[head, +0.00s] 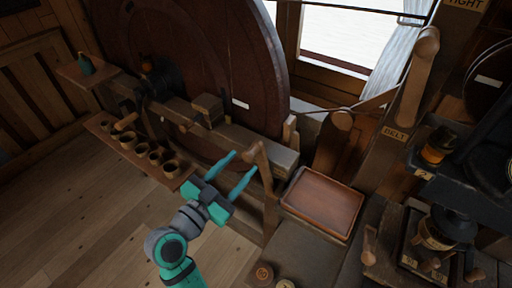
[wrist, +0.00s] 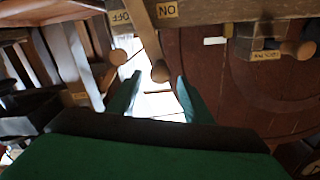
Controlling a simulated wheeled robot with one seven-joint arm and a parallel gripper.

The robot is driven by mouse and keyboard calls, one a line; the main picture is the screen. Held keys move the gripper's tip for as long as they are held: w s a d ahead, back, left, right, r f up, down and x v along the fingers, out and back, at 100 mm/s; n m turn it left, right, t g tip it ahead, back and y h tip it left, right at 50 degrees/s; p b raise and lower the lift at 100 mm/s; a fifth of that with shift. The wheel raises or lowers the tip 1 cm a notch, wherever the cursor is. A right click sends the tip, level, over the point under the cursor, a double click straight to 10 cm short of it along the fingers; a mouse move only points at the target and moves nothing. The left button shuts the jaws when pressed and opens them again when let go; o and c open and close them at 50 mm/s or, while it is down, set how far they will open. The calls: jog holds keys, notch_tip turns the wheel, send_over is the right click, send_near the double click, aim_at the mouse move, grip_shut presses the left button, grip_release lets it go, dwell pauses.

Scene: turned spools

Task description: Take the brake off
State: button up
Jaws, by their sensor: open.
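The brake lever (head: 263,165) is a wooden handle with a rounded knob, beside the low beam in front of the big dark wheel. In the wrist view the lever (wrist: 145,35) hangs slanted between an OFF label (wrist: 120,17) on the left and an ON label (wrist: 167,11) on the right. My gripper (head: 244,161) is open, its teal fingers pointing at the lever's knob end. In the wrist view the knob shows between the two fingertips (wrist: 158,78), nearer the right one. I see no clear contact and cannot tell the depth between them.
The big wheel (head: 190,45) stands behind the beam (head: 240,138). A shelf with several small cups (head: 155,158) is at left. A brown tray (head: 322,203) lies right of the lever. A BELT-labelled post (head: 395,134) and dark machinery stand further right. Floor at lower left is clear.

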aim_at(256, 148)
jog(key=x, duration=0.8)
jog(key=shift+w+d, duration=0.15)
grip_shut()
